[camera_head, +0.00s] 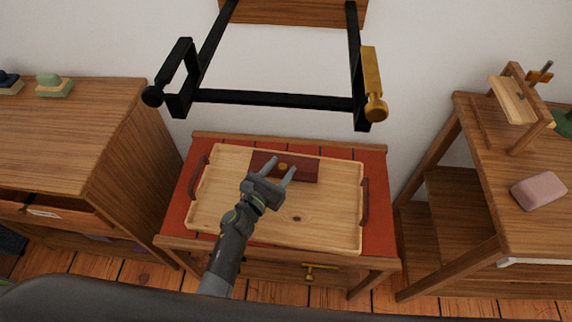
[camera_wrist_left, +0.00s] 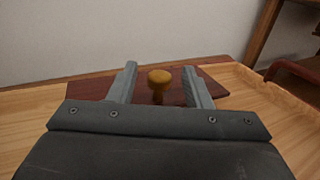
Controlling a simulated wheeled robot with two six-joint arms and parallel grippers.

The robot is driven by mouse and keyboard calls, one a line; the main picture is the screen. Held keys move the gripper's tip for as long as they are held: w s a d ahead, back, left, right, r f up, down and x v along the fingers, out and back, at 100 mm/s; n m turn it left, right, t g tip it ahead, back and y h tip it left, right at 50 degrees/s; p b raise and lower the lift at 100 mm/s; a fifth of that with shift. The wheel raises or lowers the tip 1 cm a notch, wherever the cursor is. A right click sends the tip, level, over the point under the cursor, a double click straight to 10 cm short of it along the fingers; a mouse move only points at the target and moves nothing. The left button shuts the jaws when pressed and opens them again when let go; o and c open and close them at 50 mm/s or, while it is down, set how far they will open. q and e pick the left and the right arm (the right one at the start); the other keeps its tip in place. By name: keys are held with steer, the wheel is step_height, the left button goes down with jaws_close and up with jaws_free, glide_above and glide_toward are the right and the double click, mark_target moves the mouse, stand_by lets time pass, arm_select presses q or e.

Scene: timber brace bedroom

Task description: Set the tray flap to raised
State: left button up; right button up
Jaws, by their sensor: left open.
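The wooden tray (camera_head: 320,222) with dark red handles lies on the small table in the head view. The tray flap (camera_head: 306,170) is a dark red panel lying flat at the tray's far side, with a round brass knob (camera_head: 283,167) on it. In the left wrist view the flap (camera_wrist_left: 90,89) lies flat and the knob (camera_wrist_left: 159,77) stands up on a short stem. My left gripper (camera_head: 281,168) is open, with its fingers on either side of the knob. In the wrist view I see gaps between the fingers and the knob. My right gripper is not in view.
A black wall bracket frame (camera_head: 270,99) with a brass knob end hangs above the far side of the table. A wooden cabinet (camera_head: 80,130) stands at left. A desk at right holds a pink block (camera_head: 538,190) and a wooden stand (camera_head: 515,105).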

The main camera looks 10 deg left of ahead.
mark_target(280, 169)
arm_select(q)
steer(key=shift+x, duration=1.65)
steer(key=shift+c, duration=0.2)
jaws_close()
